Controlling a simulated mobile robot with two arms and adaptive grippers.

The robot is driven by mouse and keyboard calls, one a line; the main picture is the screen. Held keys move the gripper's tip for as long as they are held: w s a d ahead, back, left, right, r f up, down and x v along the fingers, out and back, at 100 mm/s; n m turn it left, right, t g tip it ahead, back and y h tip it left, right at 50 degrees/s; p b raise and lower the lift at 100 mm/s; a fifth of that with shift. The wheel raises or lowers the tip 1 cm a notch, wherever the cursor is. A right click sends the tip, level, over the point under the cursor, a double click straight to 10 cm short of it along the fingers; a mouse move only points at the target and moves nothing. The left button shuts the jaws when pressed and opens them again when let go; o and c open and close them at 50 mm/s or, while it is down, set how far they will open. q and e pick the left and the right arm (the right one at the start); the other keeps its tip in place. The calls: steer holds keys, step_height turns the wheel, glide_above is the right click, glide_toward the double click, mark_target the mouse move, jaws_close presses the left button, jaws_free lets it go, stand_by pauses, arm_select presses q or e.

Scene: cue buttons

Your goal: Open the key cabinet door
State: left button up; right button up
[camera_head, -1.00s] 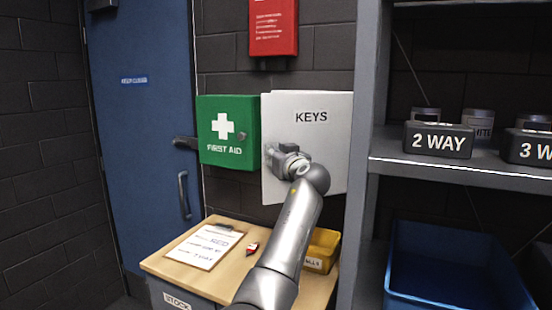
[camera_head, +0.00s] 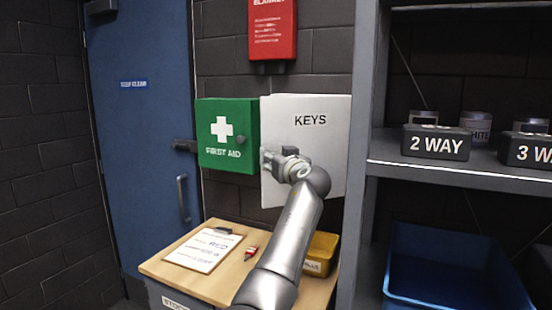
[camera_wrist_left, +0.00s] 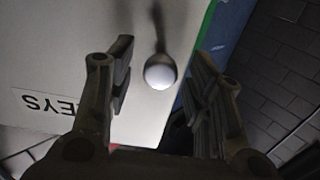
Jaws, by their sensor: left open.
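The key cabinet (camera_head: 327,150) is a pale grey wall box marked KEYS, right of the green box. I cannot make out a gap at its door edge. In the left wrist view, the cabinet door (camera_wrist_left: 60,55) fills the left half, with its round pale knob (camera_wrist_left: 160,72) near the door's edge. My left gripper (camera_head: 266,159) is at the door's left side and hides the knob in the head view. In the left wrist view the left gripper (camera_wrist_left: 162,62) is open, its fingers on either side of the knob, apart from it. My right gripper is not in view.
A green first aid box (camera_head: 227,150) hangs close on the left of the cabinet. A wooden-topped unit (camera_head: 190,279) below carries a clipboard (camera_head: 203,250) and a yellow bin (camera_head: 322,245). Grey shelving (camera_head: 358,150) stands close on the right. A blue door (camera_head: 140,130) is far left.

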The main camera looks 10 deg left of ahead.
mark_target(271, 119)
arm_select(q)
step_height(271, 119, up, 10)
stand_by(0.6)
